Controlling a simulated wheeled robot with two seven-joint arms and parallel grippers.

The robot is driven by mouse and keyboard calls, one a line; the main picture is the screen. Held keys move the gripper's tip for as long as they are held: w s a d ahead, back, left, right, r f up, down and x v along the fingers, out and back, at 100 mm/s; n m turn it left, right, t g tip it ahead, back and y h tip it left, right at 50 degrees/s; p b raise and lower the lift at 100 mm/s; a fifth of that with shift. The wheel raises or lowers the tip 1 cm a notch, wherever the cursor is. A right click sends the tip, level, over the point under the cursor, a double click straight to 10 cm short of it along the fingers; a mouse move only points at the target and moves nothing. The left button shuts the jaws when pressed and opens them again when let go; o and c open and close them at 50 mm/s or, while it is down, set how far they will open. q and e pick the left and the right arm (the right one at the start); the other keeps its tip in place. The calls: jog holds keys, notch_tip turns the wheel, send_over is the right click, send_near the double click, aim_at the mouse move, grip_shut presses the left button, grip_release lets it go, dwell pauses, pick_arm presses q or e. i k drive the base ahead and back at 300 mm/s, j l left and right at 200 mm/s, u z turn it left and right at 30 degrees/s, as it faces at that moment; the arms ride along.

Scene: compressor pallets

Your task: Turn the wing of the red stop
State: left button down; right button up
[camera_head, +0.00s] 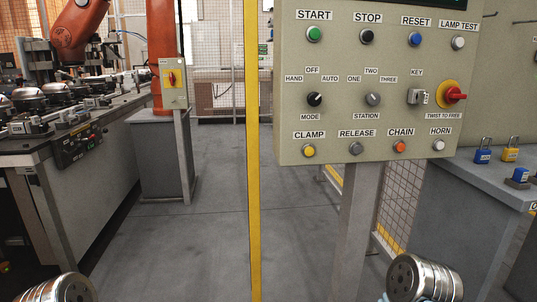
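The red stop (456,95) sits on a round yellow plate (442,92) at the right side of the grey control panel (330,140). It sticks out from the panel, with a wing-like red part pointing right. The label TWIST TO FREE (443,114) is below it. Metal round-ended parts of my two arms show at the bottom edge, at the left and at the right. The fingers of both grippers are out of view. Nothing touches the red stop.
Beside the stop are a key switch (417,97), a grey STATION knob (373,99) and a white HORN button (438,145). A yellow post (252,150) stands left of the panel. Padlocks (482,152) stand on a grey bench at right. The space before the panel is clear.

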aim_at(462, 96)
jog(key=z, duration=1.3)
